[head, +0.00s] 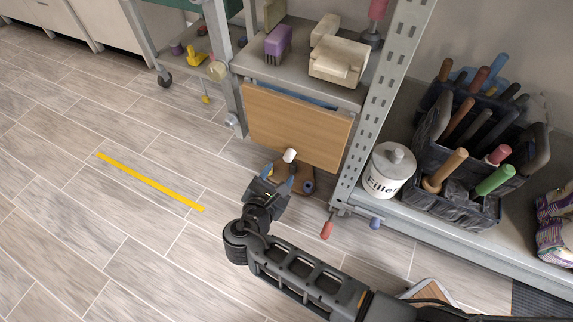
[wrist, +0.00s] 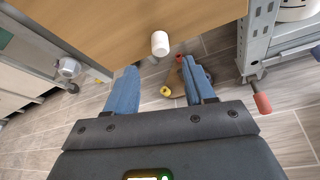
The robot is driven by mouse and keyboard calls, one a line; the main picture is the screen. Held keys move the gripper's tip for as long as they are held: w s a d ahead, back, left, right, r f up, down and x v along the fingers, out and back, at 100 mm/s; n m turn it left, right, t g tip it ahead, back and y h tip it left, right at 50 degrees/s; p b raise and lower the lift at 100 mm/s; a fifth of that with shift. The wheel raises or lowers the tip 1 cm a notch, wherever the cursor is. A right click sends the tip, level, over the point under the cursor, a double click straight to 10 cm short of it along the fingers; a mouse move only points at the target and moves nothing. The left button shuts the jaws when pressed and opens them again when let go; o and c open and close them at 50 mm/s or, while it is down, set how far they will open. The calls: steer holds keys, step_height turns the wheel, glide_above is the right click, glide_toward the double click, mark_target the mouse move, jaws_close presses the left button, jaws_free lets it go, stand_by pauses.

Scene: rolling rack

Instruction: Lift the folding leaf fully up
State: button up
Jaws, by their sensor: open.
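The folding leaf (head: 297,122) is a light wooden panel hanging down, slightly tilted, from the front of the grey rolling rack. It also fills the top of the wrist view (wrist: 110,22). A white knob (head: 289,155) sits at its lower edge; the wrist view shows this knob (wrist: 160,43) near the middle. My gripper (head: 279,182) is just below the leaf, in front of the knob. Its blue fingers are open and empty in the wrist view (wrist: 160,78), with the knob beyond the fingertips, lined up with the gap between them. I see no contact.
The rack's shelf (head: 285,72) above the leaf holds a purple brush and pale blocks. A perforated post (head: 385,90) stands right of the leaf, with a red-handled lever (head: 327,230) at its foot. A white canister (head: 388,172) stands beyond. The floor to the left is open.

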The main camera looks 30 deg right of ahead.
mark_target(287, 160)
steer(key=b+x, duration=0.2)
steer(key=x, duration=0.5)
steer(key=shift+w+d, duration=0.15)
steer(key=shift+d, duration=0.05)
steer(key=shift+c, duration=0.2)
jaws_close()
